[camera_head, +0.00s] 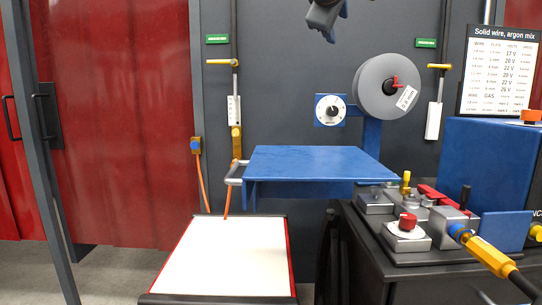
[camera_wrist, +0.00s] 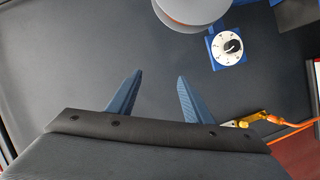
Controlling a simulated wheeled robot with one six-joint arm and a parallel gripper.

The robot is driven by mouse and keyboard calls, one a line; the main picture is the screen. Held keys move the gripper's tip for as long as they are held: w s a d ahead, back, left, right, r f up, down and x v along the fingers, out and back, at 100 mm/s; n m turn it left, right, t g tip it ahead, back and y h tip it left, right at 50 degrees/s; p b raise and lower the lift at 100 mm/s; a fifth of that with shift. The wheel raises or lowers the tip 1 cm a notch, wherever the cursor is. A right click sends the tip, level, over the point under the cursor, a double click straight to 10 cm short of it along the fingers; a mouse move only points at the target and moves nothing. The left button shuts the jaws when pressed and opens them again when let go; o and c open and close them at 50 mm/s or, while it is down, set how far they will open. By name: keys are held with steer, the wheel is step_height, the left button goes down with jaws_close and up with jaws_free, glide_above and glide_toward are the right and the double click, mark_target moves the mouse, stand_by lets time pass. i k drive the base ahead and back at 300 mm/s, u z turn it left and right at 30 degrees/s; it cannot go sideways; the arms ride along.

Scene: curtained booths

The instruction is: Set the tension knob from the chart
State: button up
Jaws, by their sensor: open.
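A black knob on a white dial (camera_head: 333,111) sits on a blue plate left of the wire spool; its marks are too small to read. It also shows in the wrist view (camera_wrist: 233,46). A red knob (camera_head: 408,219) sits on a grey block at the right bench. I cannot tell which is the tension knob. The chart (camera_head: 500,72), headed "Solid wire, argon mix", hangs at the upper right; its voltages show, but its smaller text is blurred. My gripper (camera_wrist: 160,77) is open and empty, apart from the dial. It shows partly at the head view's top edge (camera_head: 329,28).
The grey wire spool (camera_head: 390,86) is beside the dial. A blue shelf (camera_head: 310,163) extends below it. A white-topped table (camera_head: 225,258) stands in front. Clamps, a yellow fitting (camera_head: 483,252) and a blue box (camera_head: 490,165) crowd the right bench. Red curtains (camera_head: 120,120) hang at left.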

mark_target(408, 221)
steer(key=k, duration=1)
